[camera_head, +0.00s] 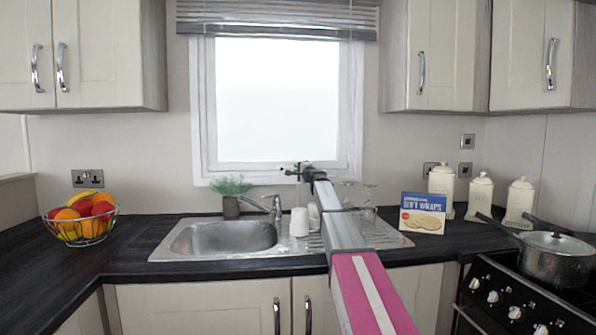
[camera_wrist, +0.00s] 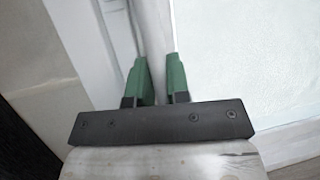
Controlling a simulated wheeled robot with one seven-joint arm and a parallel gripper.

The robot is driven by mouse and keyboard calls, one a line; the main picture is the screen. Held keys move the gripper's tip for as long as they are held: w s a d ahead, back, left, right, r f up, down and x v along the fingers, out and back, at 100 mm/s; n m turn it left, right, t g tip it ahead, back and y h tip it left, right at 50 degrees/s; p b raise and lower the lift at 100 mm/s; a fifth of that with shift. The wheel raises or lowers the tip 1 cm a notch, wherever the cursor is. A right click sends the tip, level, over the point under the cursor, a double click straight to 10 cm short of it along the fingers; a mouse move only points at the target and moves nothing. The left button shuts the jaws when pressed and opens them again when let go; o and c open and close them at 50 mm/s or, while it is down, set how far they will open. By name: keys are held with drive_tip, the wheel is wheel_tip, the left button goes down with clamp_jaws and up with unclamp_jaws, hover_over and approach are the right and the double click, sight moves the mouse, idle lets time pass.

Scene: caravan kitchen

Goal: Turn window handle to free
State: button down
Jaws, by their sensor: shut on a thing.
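The white-framed window (camera_head: 200,110) is above the sink, and its pane is bright. My gripper (camera_head: 294,172) is at the lower part of the window, near the bottom rail, with my arm reaching up to it from the front. In the wrist view, my gripper's two green fingers (camera_wrist: 159,78) stand a small gap apart against the white window frame (camera_wrist: 185,45). They are shut on the window handle, which is pale like the frame and mostly hidden between the fingers. I cannot tell the handle's angle.
Below the window are a steel sink (camera_head: 222,239) with a tap (camera_head: 270,207) and a small potted plant (camera_head: 230,196). Glasses (camera_head: 369,194) and a blue box (camera_head: 423,212) stand to the right. A blind (camera_head: 277,17) hangs above. The counter's left part is fairly clear beyond the fruit bowl (camera_head: 80,220).

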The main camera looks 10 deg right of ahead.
drive_tip(key=r+n, duration=0.1)
drive_tip(key=n+g, duration=0.1)
drive_tip(key=shift+a+r+n, duration=0.15)
drive_tip(key=shift+r+n, duration=0.15)
drive_tip(key=shift+r, duration=0.1)
drive_tip(key=r+n, duration=0.1)
drive_tip(key=n+g, duration=0.1)
drive_tip(key=shift+a+r+n, duration=0.3)
drive_tip(key=shift+r, duration=0.1)
drive_tip(key=a+r+n, duration=0.1)
drive_tip(key=n, duration=0.1)
drive_tip(key=a+r+n+g+h, duration=0.1)
drive_tip(key=shift+r+n+g+h, duration=0.2)
drive_tip(key=shift+n+g+h, duration=0.1)
drive_tip(key=shift+n, duration=0.1)
drive_tip(key=a+n+h, duration=0.1)
drive_tip(key=a+r+n+h, duration=0.1)
drive_tip(key=n, duration=0.1)
drive_tip(key=shift+a+r+g, duration=0.2)
drive_tip(key=shift+a+g, duration=0.1)
drive_tip(key=shift+g, duration=0.1)
drive_tip(key=shift+a+r+n+g+h, duration=0.1)
drive_tip(key=shift+a+n+g+h, duration=0.2)
drive_tip(key=shift+a+n+h, duration=0.75)
drive_tip(key=shift+a+n, duration=0.15)
drive_tip(key=shift+n, duration=0.1)
drive_tip(key=c, duration=1.1)
unclamp_jaws()
drive_tip(key=v, duration=1.1)
